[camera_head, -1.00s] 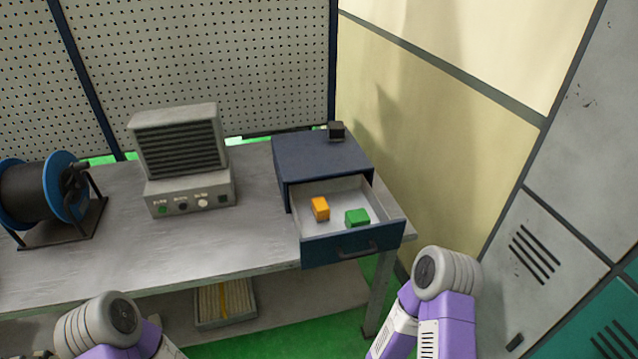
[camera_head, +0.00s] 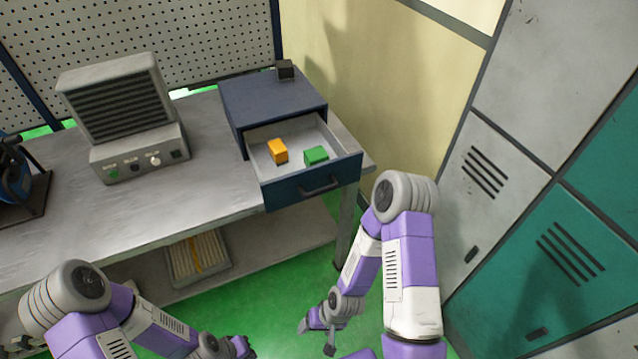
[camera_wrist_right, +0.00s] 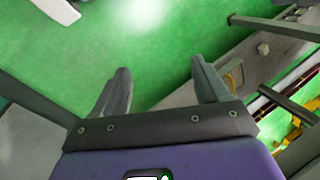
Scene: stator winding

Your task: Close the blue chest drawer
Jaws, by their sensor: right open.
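The blue chest (camera_head: 268,98) stands on the right end of the workbench. Its drawer (camera_head: 285,192) is pulled out toward me, with a dark handle (camera_head: 322,186) on its blue front. An orange block (camera_head: 277,151) and a green block (camera_head: 316,156) lie inside the drawer. My right gripper (camera_head: 317,338) is low, below and in front of the drawer, not touching it. In the right wrist view its two fingers (camera_wrist_right: 160,68) are apart with nothing between them. My left gripper (camera_head: 243,348) shows only partly at the bottom edge; its jaws are unclear.
A small black box (camera_head: 285,69) sits on top of the chest. A grey heater-like unit (camera_head: 125,115) stands left on the workbench (camera_head: 150,215). A slatted crate (camera_head: 197,260) is on the lower shelf. Lockers (camera_head: 560,240) stand at the right. Green floor lies open before the bench.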

